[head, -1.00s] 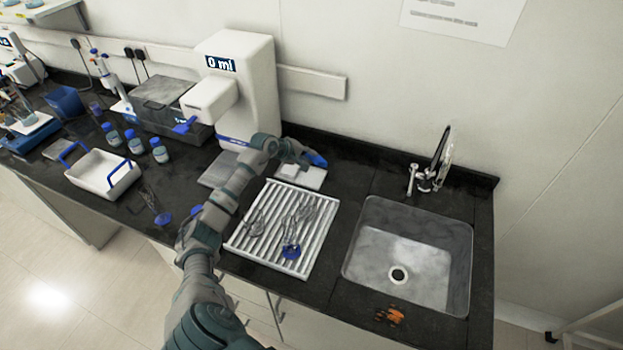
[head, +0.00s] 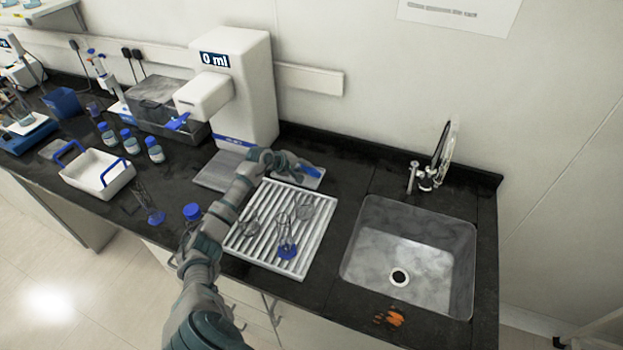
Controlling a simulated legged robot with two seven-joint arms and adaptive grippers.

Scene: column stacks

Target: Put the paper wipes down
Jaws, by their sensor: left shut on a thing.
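My left arm reaches in from the bottom over the bench. My left gripper (head: 301,169) is at the back edge of the white ridged drying rack, right of the dispenser. It is shut on a small white and blue thing, which I take to be the paper wipes (head: 313,173). The fingers partly cover it, and I cannot tell whether it touches the bench. My right gripper is not in view.
The drying rack (head: 265,254) holds several clear glass pieces, one with a blue base. A tall white dispenser (head: 254,95) reads "0 ml". A steel sink (head: 385,279) with a tap (head: 424,178) lies right. Blue-capped bottles (head: 155,152) and a white tray (head: 113,184) stand left.

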